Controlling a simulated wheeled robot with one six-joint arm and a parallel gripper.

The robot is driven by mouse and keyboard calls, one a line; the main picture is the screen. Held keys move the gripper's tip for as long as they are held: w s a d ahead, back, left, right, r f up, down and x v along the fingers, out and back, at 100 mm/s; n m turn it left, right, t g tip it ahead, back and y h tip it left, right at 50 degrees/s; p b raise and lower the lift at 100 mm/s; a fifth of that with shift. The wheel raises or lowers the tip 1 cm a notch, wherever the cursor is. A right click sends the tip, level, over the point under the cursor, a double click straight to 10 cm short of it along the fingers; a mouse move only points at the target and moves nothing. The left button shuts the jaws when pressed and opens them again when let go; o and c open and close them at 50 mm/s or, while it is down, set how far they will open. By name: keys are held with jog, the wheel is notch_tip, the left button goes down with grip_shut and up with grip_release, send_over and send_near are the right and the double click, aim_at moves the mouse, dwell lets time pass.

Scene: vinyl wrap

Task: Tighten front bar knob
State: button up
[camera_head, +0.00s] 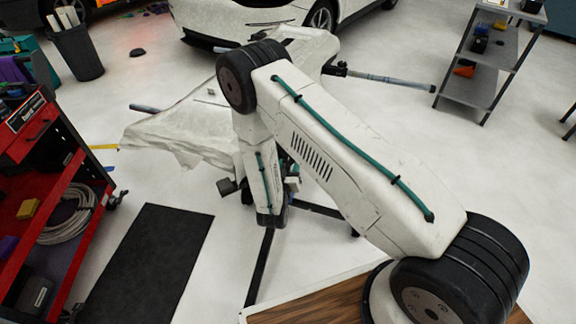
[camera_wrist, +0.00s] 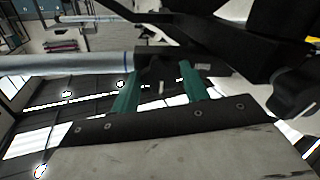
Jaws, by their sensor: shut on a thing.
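In the wrist view, the two green fingers of my gripper (camera_wrist: 158,72) reach up from the lower edge, one on each side of a dark knob-like part (camera_wrist: 157,78). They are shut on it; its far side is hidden. A pale tube, the bar (camera_wrist: 60,63), runs in from the left to the black fitting by the fingers. In the head view, my arm hides the gripper and most of the stand. A bar (camera_head: 390,80) with a black clamp sticks out right of the stand, and another bar end (camera_head: 145,108) shows at left.
A white wrapped panel (camera_head: 195,130) lies on the stand, close to my arm. Dark stand legs (camera_head: 262,265) spread on the floor. A red tool cart (camera_head: 50,170) and black mat (camera_head: 150,262) are at left, a grey shelf (camera_head: 475,88) at right, a white car (camera_head: 235,18) behind.

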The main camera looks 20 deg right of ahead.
jog(key=shift+d, duration=0.1)
dwell(0.3)
jog(key=o, duration=1)
